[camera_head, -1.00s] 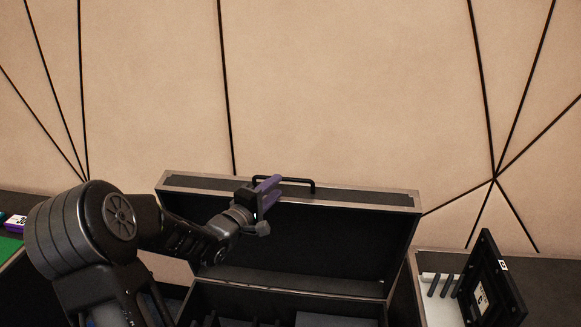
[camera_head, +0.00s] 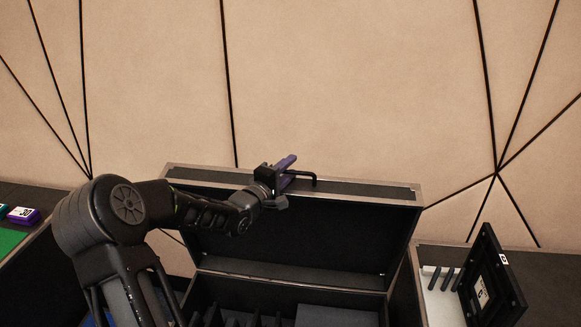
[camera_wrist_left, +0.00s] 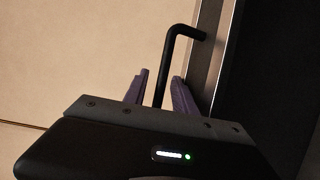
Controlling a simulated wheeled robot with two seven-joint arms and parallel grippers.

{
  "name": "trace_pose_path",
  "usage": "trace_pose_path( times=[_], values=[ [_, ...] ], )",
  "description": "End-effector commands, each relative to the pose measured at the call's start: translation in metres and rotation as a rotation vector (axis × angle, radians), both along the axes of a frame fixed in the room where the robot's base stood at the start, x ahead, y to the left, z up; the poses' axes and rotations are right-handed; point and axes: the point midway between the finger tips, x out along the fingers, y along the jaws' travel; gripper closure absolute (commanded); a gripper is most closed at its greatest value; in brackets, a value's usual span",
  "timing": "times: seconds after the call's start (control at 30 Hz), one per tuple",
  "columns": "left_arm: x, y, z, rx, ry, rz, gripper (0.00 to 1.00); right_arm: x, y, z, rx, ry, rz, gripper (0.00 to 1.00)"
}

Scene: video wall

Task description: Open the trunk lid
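The trunk lid (camera_head: 305,222) stands raised behind the trunk, its dark inner side facing me and its grey-edged rim at the top. The black lid handle (camera_head: 313,178) is on the top edge. My left gripper (camera_head: 290,170) is at the left end of this handle, its purple fingers pointing up and right. In the left wrist view the handle (camera_wrist_left: 167,62) passes between the two purple fingers (camera_wrist_left: 160,85), which are apart with gaps on both sides of it. The trunk body (camera_head: 285,283) is open below, with dark dividers inside. My right gripper is not in view.
A second open case with a white inside (camera_head: 440,302) and a black panel (camera_head: 492,280) stands at the right. A green surface (camera_head: 10,240) with a purple box (camera_head: 23,215) is at the far left. A beige wall (camera_head: 350,90) rises behind the trunk.

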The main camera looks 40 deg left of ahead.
Motion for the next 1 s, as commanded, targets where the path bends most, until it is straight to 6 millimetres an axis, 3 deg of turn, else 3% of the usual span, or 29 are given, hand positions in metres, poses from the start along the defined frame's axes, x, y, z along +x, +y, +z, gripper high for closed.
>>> trace_pose_path(
  times=[0.37,0.77,1.0],
  values=[
    [0.0099,0.0006,-0.0006,0.001,0.001,-0.001,0.68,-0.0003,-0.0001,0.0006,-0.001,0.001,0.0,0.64],
    [0.0097,0.0007,-0.0007,0.001,0.001,0.0,0.99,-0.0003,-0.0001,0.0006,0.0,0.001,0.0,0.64],
    [0.0096,0.0007,-0.0009,0.001,0.002,-0.001,1.0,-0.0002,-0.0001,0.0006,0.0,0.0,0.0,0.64]
  ],
)
